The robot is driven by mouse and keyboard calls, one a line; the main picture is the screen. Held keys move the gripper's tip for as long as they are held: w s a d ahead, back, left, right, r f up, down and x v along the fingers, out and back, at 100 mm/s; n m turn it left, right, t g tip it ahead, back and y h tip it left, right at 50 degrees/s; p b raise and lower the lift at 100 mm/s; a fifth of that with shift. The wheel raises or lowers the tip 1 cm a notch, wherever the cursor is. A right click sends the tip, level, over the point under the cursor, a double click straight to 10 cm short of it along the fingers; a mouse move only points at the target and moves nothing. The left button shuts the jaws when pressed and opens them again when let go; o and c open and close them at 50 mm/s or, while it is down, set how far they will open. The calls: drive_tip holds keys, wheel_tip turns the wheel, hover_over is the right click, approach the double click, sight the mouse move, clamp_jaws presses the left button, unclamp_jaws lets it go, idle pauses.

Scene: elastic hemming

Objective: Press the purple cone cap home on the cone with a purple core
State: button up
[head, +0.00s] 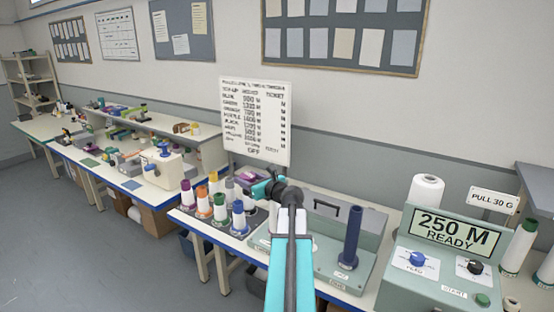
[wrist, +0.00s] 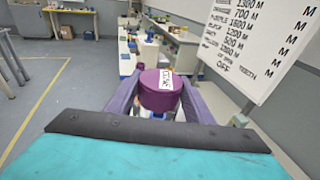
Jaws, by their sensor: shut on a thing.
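My gripper (wrist: 158,88) is shut on the purple cone cap (wrist: 162,96), which sits between the two fingers in the wrist view. The cap is round with a white label, whose print is too small to read. In the head view my gripper (head: 262,190) is at the end of my arm, just right of the group of thread cones (head: 220,207) and in front of the sign board.
The white sign board (head: 255,120) stands upright behind my gripper. A green-grey machine with a dark blue post (head: 350,238) is to the right. A display (head: 446,229) reads "250 M READY". A white cone (head: 426,191) stands behind it. Open floor (head: 90,250) lies left.

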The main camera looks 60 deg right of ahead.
drive_tip(key=s+d+r+h, duration=0.1)
drive_tip(key=s+d, duration=0.1)
drive_tip(key=d, duration=0.1)
drive_tip(key=s+d+r+m+h+p, duration=0.1)
drive_tip(key=s+d+r, duration=0.1)
drive_tip(key=s, duration=0.1)
drive_tip(key=s+d+r+m+g, duration=0.1)
drive_tip(key=s+d+r, duration=0.1)
drive_tip(key=d, duration=0.1)
drive_tip(key=shift+s+d+h+p, duration=0.3)
drive_tip(key=shift+h, duration=0.1)
drive_tip(key=shift+r, duration=0.1)
drive_tip(key=shift+f+b, duration=1.7)
drive_tip(key=shift+f, duration=1.25)
drive_tip(key=shift+f, duration=2.1)
idle(1.0)
drive_tip(key=shift+a, duration=0.1)
drive_tip(key=o, duration=1)
drive_tip(key=shift+c, duration=0.2)
drive_tip(key=shift+s, duration=0.1)
